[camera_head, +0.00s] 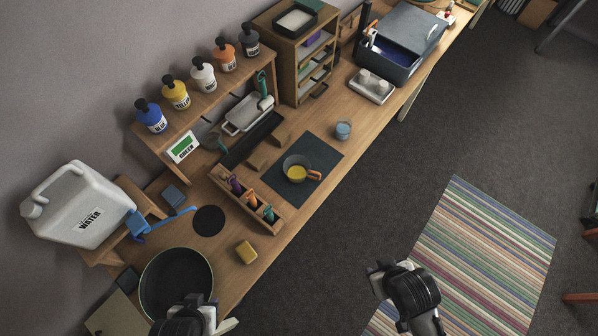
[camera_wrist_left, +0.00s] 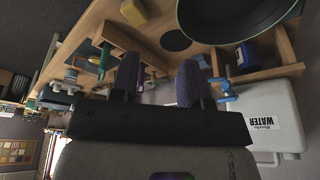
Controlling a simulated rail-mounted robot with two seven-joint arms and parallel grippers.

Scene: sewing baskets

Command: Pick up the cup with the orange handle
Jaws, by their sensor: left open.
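The cup with the orange handle (camera_head: 297,168) is grey with yellow inside. It stands upright on a dark mat (camera_head: 322,158) on the workbench, its handle pointing right. My left gripper (camera_head: 208,315) is at the bottom of the head view, beside the big dark pan, well apart from the cup. In the left wrist view its two purple-grey fingers (camera_wrist_left: 160,84) are spread with nothing between them.
A pen box (camera_head: 262,222) stands left of the cup, and a small blue cup (camera_head: 343,130) stands at the mat's upper right. A yellow sponge (camera_head: 246,252), the dark pan (camera_head: 176,283) and a water jug (camera_head: 80,205) are nearer the left gripper. A bottle shelf (camera_head: 205,90) lines the back.

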